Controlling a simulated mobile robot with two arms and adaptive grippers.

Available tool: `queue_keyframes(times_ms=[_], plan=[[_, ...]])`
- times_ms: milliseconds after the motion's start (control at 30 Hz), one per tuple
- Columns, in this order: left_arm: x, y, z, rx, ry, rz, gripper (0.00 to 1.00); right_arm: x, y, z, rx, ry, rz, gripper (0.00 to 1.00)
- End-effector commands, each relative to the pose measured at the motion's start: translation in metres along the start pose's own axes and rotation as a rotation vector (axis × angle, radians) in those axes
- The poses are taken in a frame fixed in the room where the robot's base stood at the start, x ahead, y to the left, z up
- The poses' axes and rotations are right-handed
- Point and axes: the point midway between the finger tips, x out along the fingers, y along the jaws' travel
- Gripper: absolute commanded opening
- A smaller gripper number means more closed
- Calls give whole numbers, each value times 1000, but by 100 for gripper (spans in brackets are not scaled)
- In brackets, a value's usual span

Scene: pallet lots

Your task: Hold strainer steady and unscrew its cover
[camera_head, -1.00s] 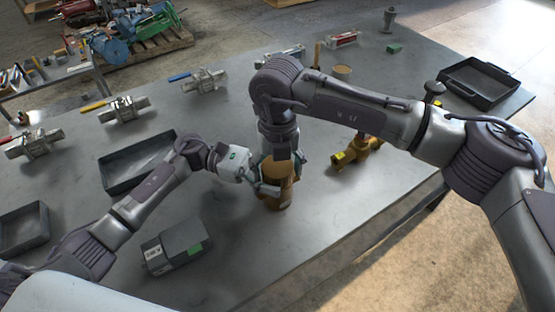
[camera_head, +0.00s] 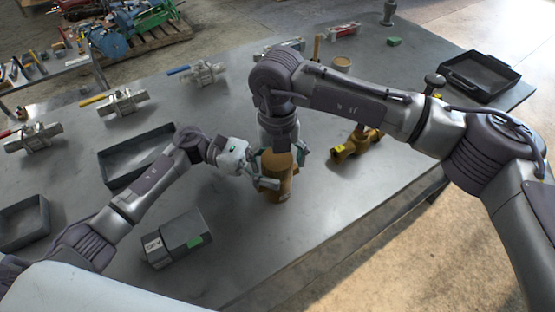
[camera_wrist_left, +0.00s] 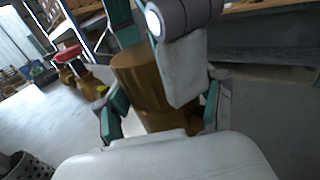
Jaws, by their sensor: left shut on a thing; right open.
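The strainer (camera_head: 277,188) is a brass-coloured cylindrical body standing upright near the middle of the table. It also shows in the left wrist view (camera_wrist_left: 148,88). My left gripper (camera_head: 263,180) is shut around its side from the left; its teal-padded fingers flank the body in the left wrist view (camera_wrist_left: 160,112). My right gripper (camera_head: 284,151) points down over the strainer's top, its fingers open on either side. The right wrist hides part of the top, so I cannot tell whether the fingers touch the cover.
A grey box with a green label (camera_head: 178,240) lies in front. Black trays stand at left (camera_head: 138,160) and far right (camera_head: 480,75). A brass valve (camera_head: 355,147) lies right of the strainer, partly behind my right arm. Several steel valves (camera_head: 122,104) line the back left.

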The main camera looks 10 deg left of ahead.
Motion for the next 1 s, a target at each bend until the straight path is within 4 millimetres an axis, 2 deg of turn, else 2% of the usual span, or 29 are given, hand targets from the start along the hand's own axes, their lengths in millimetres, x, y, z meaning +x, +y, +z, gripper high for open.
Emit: queue_keyframes(times_ms=[233,533,633,833,1000], plan=[[0,0,0,-1,1,2,0,-6,1,-1,-3,1,2,92],[0,0,0,-1,0,2,0,-42,1,0,-2,-1,1,92],[0,0,0,-1,0,1,0,-49,1,0,-2,0,1,77],[0,0,0,0,0,1,0,-77,2,0,-4,-1,2,77],[0,0,0,-1,0,1,0,-65,1,-1,-4,4,1,77]])
